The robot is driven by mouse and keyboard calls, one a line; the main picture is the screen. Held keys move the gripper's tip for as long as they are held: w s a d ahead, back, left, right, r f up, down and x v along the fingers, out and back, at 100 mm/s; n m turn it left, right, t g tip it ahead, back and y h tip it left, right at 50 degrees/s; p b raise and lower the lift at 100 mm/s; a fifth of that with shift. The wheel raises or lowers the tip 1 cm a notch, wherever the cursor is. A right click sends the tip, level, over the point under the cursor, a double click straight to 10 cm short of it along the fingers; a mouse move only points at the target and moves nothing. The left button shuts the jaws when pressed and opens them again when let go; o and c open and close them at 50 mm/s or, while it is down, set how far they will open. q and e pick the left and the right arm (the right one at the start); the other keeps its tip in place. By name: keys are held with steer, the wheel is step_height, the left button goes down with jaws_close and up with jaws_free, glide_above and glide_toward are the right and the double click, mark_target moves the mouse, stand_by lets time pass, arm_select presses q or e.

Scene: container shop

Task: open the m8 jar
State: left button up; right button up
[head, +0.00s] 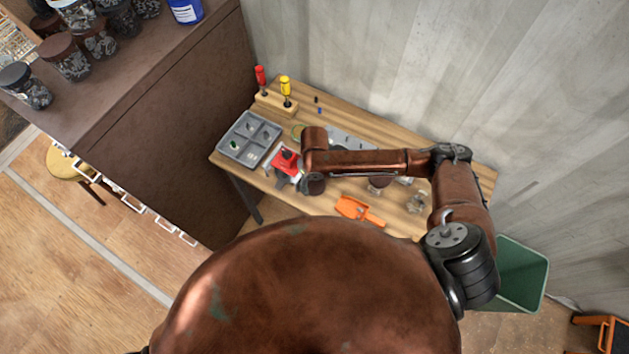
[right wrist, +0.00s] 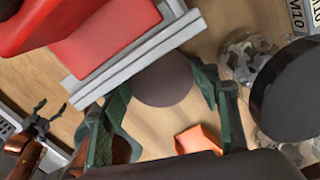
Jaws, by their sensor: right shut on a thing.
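A round dark brown lid (right wrist: 163,80) sits between the fingers of my right gripper (right wrist: 163,86) in the right wrist view. The gripper is shut on it from both sides, just beside the red and grey vise (right wrist: 105,40). The jar body under the lid is hidden, and no label on it shows, so I cannot read whether it is the M8 jar. In the head view my right wrist covers this spot, next to the red vise (head: 286,160). My left gripper (right wrist: 50,108) shows small at the left of the right wrist view, its fingers apart and empty.
A dark-lidded clear jar (right wrist: 295,95) with metal pieces stands close on the right of the right wrist view. An orange scoop (head: 357,210) lies near the front edge. A grey compartment tray (head: 262,127) and screwdrivers in a wooden stand (head: 275,104) are at the left.

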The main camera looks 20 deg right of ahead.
mark_target(314, 184)
steer(key=o, duration=1)
steer(key=shift+f, duration=0.1)
step_height(314, 184, up, 12)
steer(key=b, duration=0.1)
